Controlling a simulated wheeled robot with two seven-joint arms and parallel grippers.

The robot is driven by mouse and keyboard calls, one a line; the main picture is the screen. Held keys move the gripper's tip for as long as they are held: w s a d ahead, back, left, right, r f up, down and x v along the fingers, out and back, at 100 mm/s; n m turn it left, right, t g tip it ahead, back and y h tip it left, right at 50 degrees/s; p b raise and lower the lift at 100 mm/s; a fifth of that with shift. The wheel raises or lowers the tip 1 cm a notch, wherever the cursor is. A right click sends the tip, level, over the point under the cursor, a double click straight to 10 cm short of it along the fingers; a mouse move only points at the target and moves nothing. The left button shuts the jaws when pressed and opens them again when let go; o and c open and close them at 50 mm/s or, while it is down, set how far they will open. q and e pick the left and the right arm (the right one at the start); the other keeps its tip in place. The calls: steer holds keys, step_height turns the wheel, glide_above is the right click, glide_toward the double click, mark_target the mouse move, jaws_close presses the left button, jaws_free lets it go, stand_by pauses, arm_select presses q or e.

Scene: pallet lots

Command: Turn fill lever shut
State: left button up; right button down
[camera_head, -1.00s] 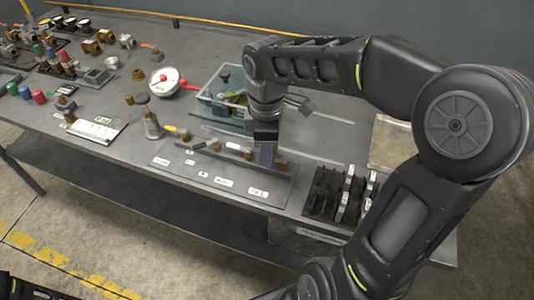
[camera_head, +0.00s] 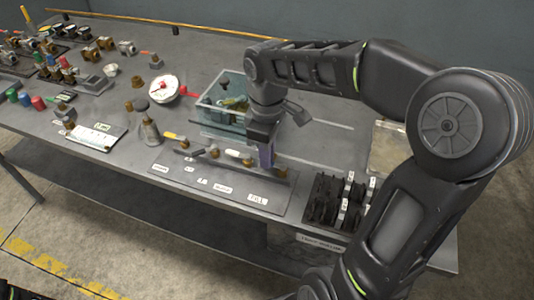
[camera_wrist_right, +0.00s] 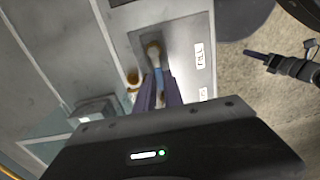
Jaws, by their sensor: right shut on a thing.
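The valve plate (camera_head: 190,182) lies along the front of the bench, with a row of brass valves and printed labels. The fill label (camera_head: 257,200) is at its right end and also shows in the wrist view (camera_wrist_right: 199,55). The fill lever (camera_wrist_right: 159,73) has a bluish handle running from a brass valve (camera_wrist_right: 153,48). My right gripper (camera_head: 266,157) points down at this end of the plate. Its purple fingers (camera_wrist_right: 159,92) are shut on the lever handle, whose end they hide. My left gripper does not show clearly.
A clear bin (camera_head: 205,112) with parts stands behind the plate. A black slotted rack (camera_head: 340,200) is close to the right. The bench's front edge is near.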

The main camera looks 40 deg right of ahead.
steer(key=c, duration=1.5)
jaws_free()
steer(key=shift+o, duration=0.2)
